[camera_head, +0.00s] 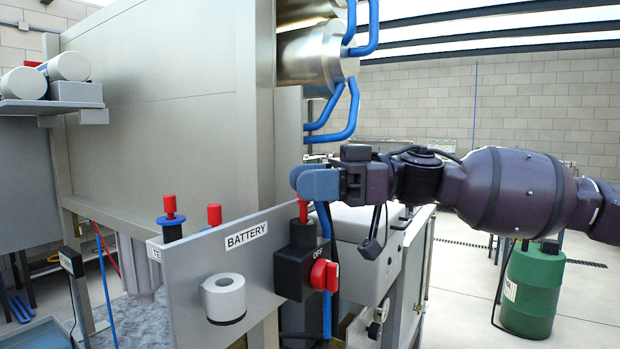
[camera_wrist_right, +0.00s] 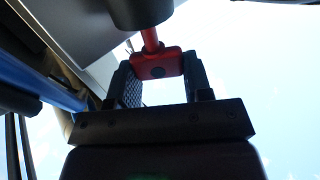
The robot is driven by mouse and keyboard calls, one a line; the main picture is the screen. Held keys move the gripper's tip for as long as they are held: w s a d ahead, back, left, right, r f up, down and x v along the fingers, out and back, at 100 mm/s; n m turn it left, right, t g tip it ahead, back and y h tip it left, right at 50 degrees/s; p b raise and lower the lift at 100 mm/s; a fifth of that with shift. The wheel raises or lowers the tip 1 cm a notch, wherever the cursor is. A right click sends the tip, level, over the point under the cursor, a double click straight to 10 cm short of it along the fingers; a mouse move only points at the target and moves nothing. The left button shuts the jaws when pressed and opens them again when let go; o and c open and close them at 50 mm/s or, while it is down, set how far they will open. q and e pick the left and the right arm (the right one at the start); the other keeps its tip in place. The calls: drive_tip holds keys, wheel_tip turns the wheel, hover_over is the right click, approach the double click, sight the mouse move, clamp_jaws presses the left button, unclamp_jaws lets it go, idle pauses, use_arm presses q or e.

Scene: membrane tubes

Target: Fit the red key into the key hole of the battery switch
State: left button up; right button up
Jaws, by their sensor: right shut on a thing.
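The battery switch (camera_head: 296,262) is a black box on a grey panel below the BATTERY label. It has a red knob (camera_head: 324,275) on its front, an OFF mark, and a black round post (camera_head: 302,233) on top. My right gripper (camera_head: 304,184) is above the post, shut on the red key (camera_head: 303,209), whose shaft points down at the post. In the right wrist view, the key's head (camera_wrist_right: 157,65) sits between the fingers of the gripper (camera_wrist_right: 160,82), and its shaft meets the dark post (camera_wrist_right: 140,12). How deep the shaft sits is hidden. My left gripper is not in view.
The grey panel (camera_head: 255,262) carries a white roll (camera_head: 223,298). Other red-topped parts (camera_head: 170,206) stand behind it at left. Blue pipes (camera_head: 344,115) hang from steel cylinders above. A grey box (camera_head: 362,262) stands right of the switch. A green barrel (camera_head: 533,288) is on the floor.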

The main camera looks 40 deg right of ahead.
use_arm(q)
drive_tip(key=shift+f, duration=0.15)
use_arm(e)
drive_tip(key=shift+f, duration=0.7)
drive_tip(key=o, duration=1)
drive_tip(key=shift+s, duration=0.15)
drive_tip(key=shift+c, duration=0.2)
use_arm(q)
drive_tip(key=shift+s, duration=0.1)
use_arm(e)
drive_tip(key=shift+d, duration=0.1)
drive_tip(key=shift+d+f+b, duration=0.1)
drive_tip(key=shift+d+b, duration=0.15)
drive_tip(key=shift+b, duration=0.05)
drive_tip(key=shift+d, duration=0.25)
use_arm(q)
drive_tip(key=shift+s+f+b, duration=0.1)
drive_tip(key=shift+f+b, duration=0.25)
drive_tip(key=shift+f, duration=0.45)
use_arm(e)
drive_tip(key=v, duration=0.9)
drive_tip(key=shift+s+d, duration=0.2)
drive_tip(key=shift+s, duration=0.25)
